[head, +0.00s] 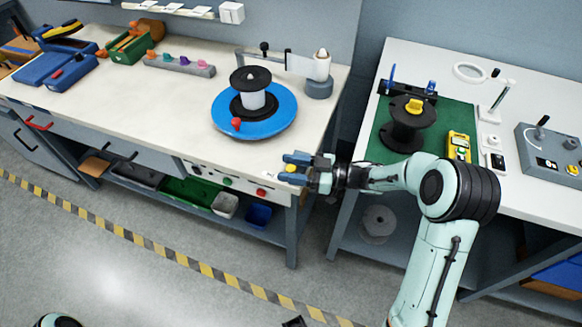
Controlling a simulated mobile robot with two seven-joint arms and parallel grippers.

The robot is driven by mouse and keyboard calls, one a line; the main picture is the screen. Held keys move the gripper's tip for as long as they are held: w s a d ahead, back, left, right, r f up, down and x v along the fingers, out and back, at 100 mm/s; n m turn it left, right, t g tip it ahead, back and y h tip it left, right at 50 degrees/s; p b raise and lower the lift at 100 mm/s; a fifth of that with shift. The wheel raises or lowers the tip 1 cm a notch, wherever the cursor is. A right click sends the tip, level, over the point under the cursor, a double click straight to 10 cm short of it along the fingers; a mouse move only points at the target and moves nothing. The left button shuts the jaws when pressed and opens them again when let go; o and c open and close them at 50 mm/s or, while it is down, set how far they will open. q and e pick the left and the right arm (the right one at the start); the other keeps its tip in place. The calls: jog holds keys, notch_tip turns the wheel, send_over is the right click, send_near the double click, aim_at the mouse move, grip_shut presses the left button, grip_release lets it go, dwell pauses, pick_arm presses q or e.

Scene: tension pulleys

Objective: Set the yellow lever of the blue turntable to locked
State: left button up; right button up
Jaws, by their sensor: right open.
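The blue turntable (285,122) lies flat on the left bench near its right end. A black spool with a white core (252,101) stands on it, and a red knob (237,124) shows at its front rim. A small yellow piece, which looks like the lever's end (291,168), shows at the bench's front edge. My right gripper (288,167) is open there, its blue fingers on either side of the yellow piece. I cannot tell whether they touch it. The rest of the lever and its setting are hidden or too small to tell.
A post with a white cylinder (320,75) stands behind and right of the turntable. The front panel has red and green buttons (228,181). The right bench holds a black reel (407,125) and a yellow meter (459,147).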

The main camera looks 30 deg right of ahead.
jog(key=v, duration=1.3)
jog(key=shift+s+d, duration=0.1)
jog(key=shift+s, duration=0.05)
